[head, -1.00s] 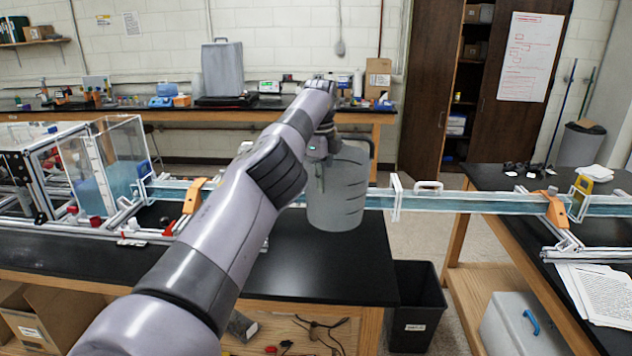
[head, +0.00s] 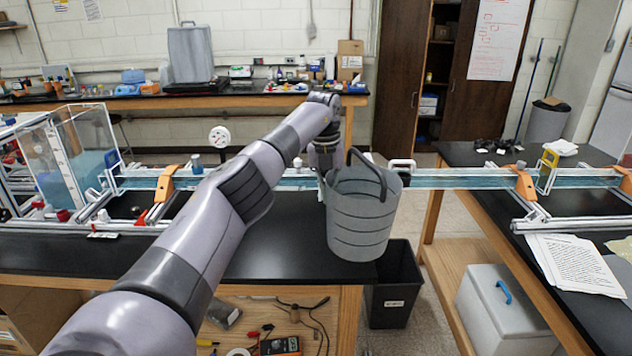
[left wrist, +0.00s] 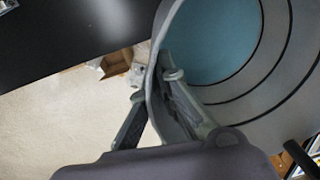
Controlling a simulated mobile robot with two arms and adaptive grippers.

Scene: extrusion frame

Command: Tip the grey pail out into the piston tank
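The grey pail (head: 358,225) is near upright at the right end of the near black bench in the head view, its black handle raised. My left gripper (head: 325,165) is at its left rim. In the left wrist view, the fingers (left wrist: 155,100) straddle the pail wall (left wrist: 160,85), one inside and one outside. Blue-green liquid (left wrist: 215,40) shows inside the pail. The piston tank (head: 90,140), a clear box with blue liquid, stands at the far left in the head view, well away from the pail. My right gripper is out of view.
A clear water channel (head: 450,180) runs behind the pail, bridging the gap between benches. A black bin (head: 392,300) stands on the floor below the pail's right side. Papers (head: 575,268) lie on the right bench. The near bench's front surface (head: 275,255) is clear.

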